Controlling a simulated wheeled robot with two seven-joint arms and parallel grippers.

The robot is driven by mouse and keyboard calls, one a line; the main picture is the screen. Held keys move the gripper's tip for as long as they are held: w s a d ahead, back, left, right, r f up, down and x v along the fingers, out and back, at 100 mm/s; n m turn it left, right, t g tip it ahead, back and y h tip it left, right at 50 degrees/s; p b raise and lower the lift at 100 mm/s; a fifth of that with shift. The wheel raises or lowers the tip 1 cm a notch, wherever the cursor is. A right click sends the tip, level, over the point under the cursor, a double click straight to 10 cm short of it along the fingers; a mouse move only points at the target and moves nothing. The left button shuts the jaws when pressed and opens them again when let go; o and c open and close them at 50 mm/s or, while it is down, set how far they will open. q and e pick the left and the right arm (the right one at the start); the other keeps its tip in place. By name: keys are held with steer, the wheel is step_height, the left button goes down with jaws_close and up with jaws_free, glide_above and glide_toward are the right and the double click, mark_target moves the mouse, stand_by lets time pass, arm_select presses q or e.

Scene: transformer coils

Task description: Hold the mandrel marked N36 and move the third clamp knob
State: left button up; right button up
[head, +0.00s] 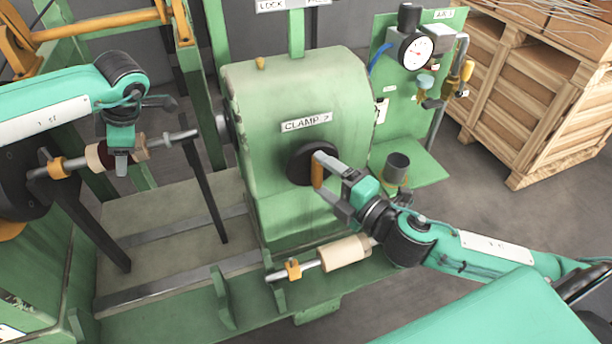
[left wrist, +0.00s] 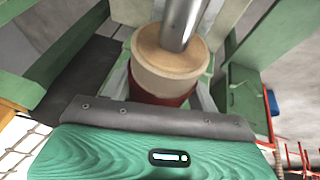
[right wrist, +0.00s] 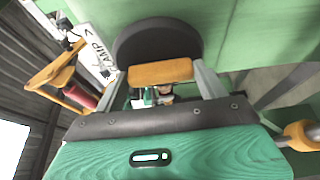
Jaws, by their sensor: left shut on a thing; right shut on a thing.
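A mandrel, a steel shaft with a cream, dark red and brown core (head: 97,157), lies nearly level at the left, between a black round chuck and the green housing. In the left wrist view its core (left wrist: 168,72) shows end-on. No N36 marking is readable. My left gripper (head: 121,166) is shut on the core from above. A black round clamp knob (head: 302,166) with an orange grip bar (head: 318,172) is on the housing front, below a label reading "CLAMP" (head: 306,123); its last character is unclear. My right gripper (head: 326,183) is shut on the bar, also seen in the right wrist view (right wrist: 160,72).
A second mandrel (head: 345,252) with a cream core and orange collar lies low in front of the housing. Dark upright supports (head: 205,190) stand near the held shaft. A gauge panel (head: 416,50) and wooden crate (head: 545,115) are at the right.

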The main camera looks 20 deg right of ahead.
steer(key=shift+f, duration=0.1)
steer(key=o, duration=1)
